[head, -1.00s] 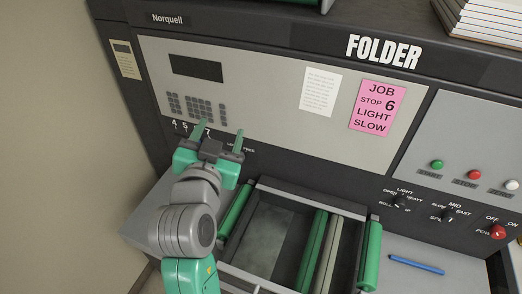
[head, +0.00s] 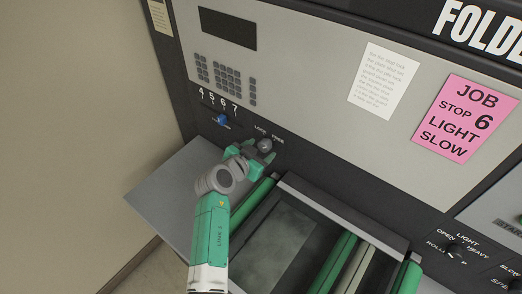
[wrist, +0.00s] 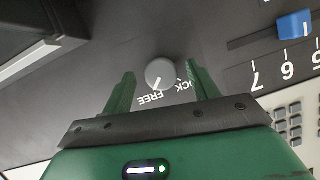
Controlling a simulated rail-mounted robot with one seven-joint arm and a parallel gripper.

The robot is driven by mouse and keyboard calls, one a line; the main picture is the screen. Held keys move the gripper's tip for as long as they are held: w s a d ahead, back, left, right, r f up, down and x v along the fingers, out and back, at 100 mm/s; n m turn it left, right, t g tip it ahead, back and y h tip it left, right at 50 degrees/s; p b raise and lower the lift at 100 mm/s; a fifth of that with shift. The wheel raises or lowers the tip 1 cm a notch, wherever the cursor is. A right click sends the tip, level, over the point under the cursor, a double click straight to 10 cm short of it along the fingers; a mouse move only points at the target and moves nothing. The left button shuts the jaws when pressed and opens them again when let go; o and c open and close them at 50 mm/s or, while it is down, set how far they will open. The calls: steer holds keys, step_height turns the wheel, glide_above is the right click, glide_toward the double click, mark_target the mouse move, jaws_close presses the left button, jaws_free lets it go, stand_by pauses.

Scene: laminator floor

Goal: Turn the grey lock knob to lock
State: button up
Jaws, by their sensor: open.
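The grey lock knob (head: 265,145) is on the dark panel below the keypad, with LOCK and FREE printed above it. In the wrist view the round knob (wrist: 161,73) shows a white pointer mark directed toward the FREE label. My gripper (head: 260,152) is at the knob in the head view. In the wrist view the green fingers of my gripper (wrist: 160,88) are open, one on each side of the knob, with a visible gap to it. The LOCK label is partly hidden by one finger. How far the fingertips reach along the knob is hard to tell.
A blue slider (head: 222,119) sits left of the knob under the numbers 4 to 7. The keypad (head: 225,77) is above. The roller tray (head: 285,240) lies below and right. A grey side shelf (head: 170,190) is at left.

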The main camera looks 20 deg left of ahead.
steer(key=shift+w+f, duration=0.15)
steer(key=shift+w, duration=0.3)
steer(key=c, duration=1)
